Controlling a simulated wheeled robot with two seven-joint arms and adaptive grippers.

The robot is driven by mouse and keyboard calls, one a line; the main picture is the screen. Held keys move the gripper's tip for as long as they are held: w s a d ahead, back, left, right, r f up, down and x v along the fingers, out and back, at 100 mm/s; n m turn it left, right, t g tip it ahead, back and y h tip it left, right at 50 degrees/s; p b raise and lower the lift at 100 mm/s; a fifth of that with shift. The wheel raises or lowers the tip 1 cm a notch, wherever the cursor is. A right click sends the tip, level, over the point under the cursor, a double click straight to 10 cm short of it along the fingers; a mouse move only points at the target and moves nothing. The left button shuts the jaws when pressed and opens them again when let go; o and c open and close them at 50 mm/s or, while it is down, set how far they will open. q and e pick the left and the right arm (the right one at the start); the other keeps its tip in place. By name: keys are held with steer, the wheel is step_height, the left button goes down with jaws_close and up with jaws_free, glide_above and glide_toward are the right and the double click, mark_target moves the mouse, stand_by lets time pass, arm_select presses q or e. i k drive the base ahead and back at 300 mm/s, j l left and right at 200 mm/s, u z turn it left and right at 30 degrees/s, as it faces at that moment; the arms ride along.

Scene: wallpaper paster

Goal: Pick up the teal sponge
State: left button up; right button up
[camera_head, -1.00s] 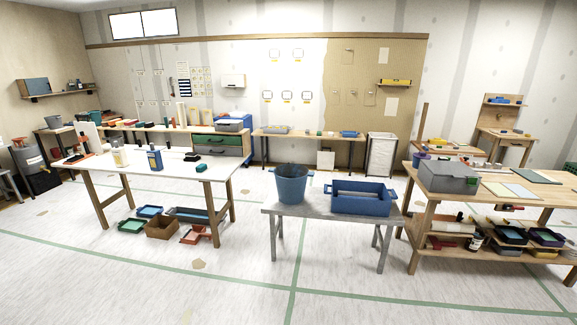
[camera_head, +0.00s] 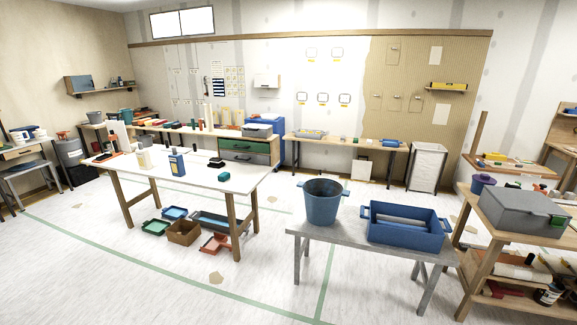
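A small teal block (camera_head: 223,176) that looks like the sponge lies on the white-topped table (camera_head: 190,181), near its front right corner. A dark, brush-like item (camera_head: 216,163) lies just behind it. A blue bottle (camera_head: 177,162) stands to its left on the same table. The teal block is small in the picture, so its texture cannot be made out. Neither of my grippers shows in the head view.
A grey bench (camera_head: 345,230) with a blue bucket (camera_head: 322,201) and blue tub (camera_head: 404,224) stands right of the white table. Trays and a cardboard box (camera_head: 184,232) lie under the table. Open floor (camera_head: 110,270) lies in front.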

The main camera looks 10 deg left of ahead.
mark_target(225, 176)
steer(key=i+u, duration=0.6)
steer(key=i, duration=0.25)
steer(key=i+u, duration=0.35)
steer(key=i, duration=0.15)
steer(key=i+u, duration=0.35)
steer(key=i, duration=0.15)
steer(key=i+l+u, duration=0.15)
steer(key=i+u, duration=0.2)
steer(key=i, duration=0.55)
steer(key=i+u, duration=0.1)
steer(key=i, duration=0.65)
steer(key=z, duration=0.5)
